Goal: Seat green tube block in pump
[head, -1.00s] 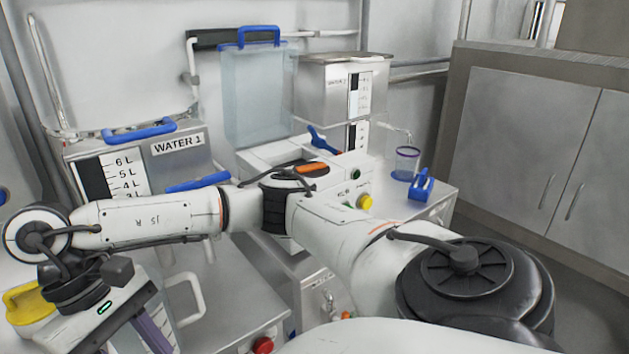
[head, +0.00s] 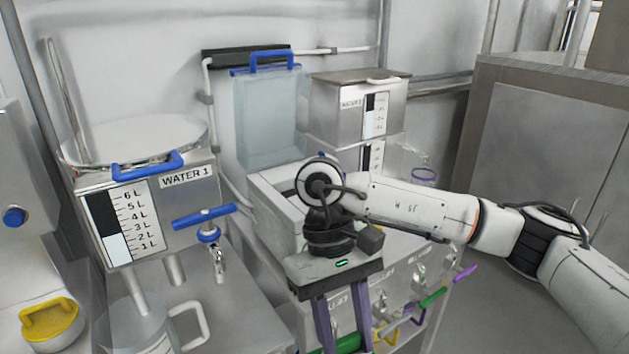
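My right gripper (head: 346,330) comes in from the right and points down at the lower middle of the head view. Its two purple-grey fingers are spread apart. A green piece (head: 347,343) shows between and below them near the bottom edge; I cannot tell whether it is the tube block or whether a finger touches it. A white housing (head: 268,190), perhaps the pump, stands behind the gripper and is largely hidden by my arm. My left gripper is not in view.
The WATER 1 tank (head: 180,205) with a blue tap handle (head: 204,216) stands to the left. Rods with green (head: 433,297), purple (head: 464,273) and yellow (head: 392,338) ends stick out low on the right. A yellow-lidded item (head: 50,320) is at the lower left.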

